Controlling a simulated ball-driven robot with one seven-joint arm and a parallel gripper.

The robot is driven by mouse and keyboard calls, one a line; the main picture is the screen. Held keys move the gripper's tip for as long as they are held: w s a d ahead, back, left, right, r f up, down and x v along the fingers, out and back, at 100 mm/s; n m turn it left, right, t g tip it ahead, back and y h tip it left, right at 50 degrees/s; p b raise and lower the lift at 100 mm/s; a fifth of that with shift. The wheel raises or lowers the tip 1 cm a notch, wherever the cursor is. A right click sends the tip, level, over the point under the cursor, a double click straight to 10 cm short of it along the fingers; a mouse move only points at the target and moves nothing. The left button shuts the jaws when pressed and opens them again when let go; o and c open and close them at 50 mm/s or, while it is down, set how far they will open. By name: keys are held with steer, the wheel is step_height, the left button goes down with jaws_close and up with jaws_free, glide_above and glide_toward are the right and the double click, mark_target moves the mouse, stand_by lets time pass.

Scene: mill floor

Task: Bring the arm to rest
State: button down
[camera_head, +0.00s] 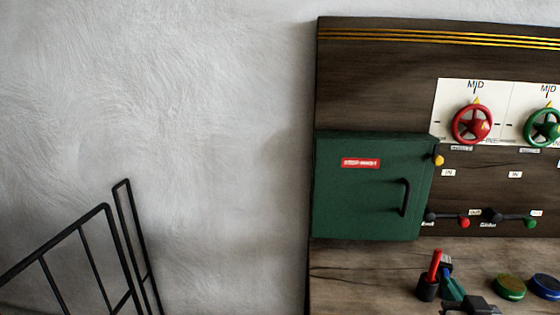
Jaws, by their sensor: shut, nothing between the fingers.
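I make out no part of my gripper for certain in the head view. A dark grey shape (472,306) is cut off by the bottom edge, and I cannot tell what it is. The wooden control panel (380,85) fills the right side. It carries a red handwheel (473,125) and a green handwheel (543,128), each under a MID mark. A closed green cabinet door (365,200) with a black handle (404,197) is at the panel's left.
Levers with a red knob (464,223) and a green knob (531,223) sit below the wheels. The wooden ledge (365,275) holds a red stick (435,264), a green disc (510,286) and a blue disc (545,284). A black metal railing (85,255) stands at left before a bare wall.

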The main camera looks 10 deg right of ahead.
steer(key=s+a+f+n+g+y, duration=0.1)
steer(key=s+a+f+g+y, duration=0.1)
steer(key=s+a+f+g, duration=0.5)
steer(key=s+a+f+n+g+y, duration=0.1)
steer(key=s+a+f+y, duration=0.15)
steer(key=s+f, duration=0.6)
steer(key=s+a+f+n+g+y, duration=0.1)
steer(key=s+a+f+g, duration=0.1)
steer(key=s, duration=0.4)
steer(key=s+a+f+g, duration=0.2)
steer(key=s+f+g, duration=0.2)
steer(key=s+f, duration=0.2)
steer(key=shift+s+a+f+n+g+y, duration=0.35)
steer(key=shift+s+a+n+g, duration=0.05)
steer(key=shift+s, duration=0.15)
